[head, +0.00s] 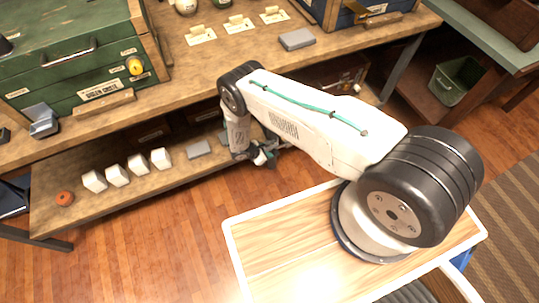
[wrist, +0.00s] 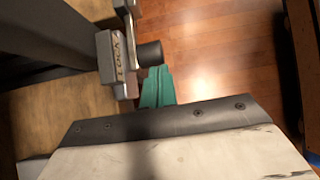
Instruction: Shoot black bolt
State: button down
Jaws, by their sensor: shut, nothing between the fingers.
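In the wrist view, a grey metal bolt fitting marked "LOCK" (wrist: 110,62) is at upper centre, with a short black cylindrical knob (wrist: 149,54) sticking out to its right. I take this knob to belong to the black bolt. My gripper (wrist: 156,72) shows as teal fingers, shut and empty, with their tips just below the knob. I cannot tell whether they touch it. In the head view, my gripper (head: 268,158) is low beside the front of the workbench, partly hidden by my arm. The bolt cannot be made out there.
The wooden workbench (head: 185,80) carries a green drawer chest (head: 60,60) and a grey block (head: 297,39). Its lower shelf (head: 120,192) holds several white blocks and an orange round item (head: 64,198). A green bin (head: 455,80) stands at right. Open floor (head: 150,250) lies in front.

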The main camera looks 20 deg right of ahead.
jog(key=shift+d, duration=0.35)
jog(key=a+f+v, duration=0.2)
jog(key=v, duration=1.1)
jog(key=shift+a+r, duration=0.2)
jog(key=shift+a, duration=0.05)
jog(key=shift+s, duration=0.15)
